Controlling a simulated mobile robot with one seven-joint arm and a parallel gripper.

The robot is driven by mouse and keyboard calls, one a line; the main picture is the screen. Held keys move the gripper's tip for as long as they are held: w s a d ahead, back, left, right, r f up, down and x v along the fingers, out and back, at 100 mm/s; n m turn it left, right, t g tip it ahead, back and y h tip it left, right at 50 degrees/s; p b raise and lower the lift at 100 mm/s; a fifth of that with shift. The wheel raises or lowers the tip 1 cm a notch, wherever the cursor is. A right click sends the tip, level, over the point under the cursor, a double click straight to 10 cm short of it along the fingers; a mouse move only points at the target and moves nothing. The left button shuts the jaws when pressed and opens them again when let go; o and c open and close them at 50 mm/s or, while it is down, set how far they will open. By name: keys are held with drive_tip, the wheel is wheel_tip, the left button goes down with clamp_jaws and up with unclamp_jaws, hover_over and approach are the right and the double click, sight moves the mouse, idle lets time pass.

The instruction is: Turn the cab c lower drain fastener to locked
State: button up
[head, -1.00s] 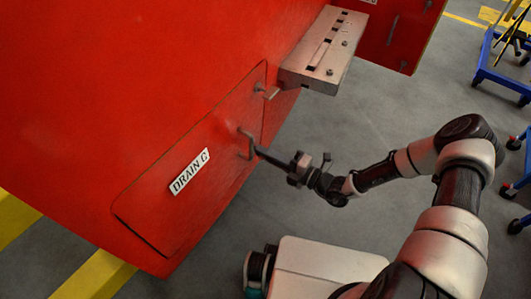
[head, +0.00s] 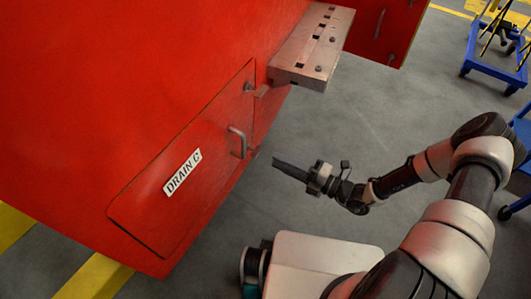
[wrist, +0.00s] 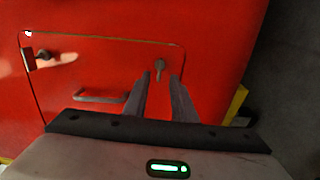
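The red drain C panel (head: 150,215) is on the red cab side in the head view, with a white label (head: 183,172) and a grey bar handle (head: 237,142). In the wrist view, a grey fastener (wrist: 160,66) with a short lever sits near the panel's right edge, and the handle (wrist: 100,97) is left of it. I take this as the lower fastener; I cannot make it out clearly in the head view. My gripper (head: 275,162) is apart from the panel, pointing at it. In the wrist view its fingers (wrist: 161,76) are apart and empty, framing the fastener.
Another fastener (head: 249,87), with a tan lever, is at the panel's upper corner; it also shows in the wrist view (wrist: 43,55). A grey slotted ledge (head: 312,45) juts out above the panel. A blue cart (head: 490,75) stands at right. The floor between is clear.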

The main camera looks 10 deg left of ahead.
drive_tip(key=v, duration=0.8)
drive_tip(key=shift+d, duration=0.3)
drive_tip(key=shift+s, duration=0.1)
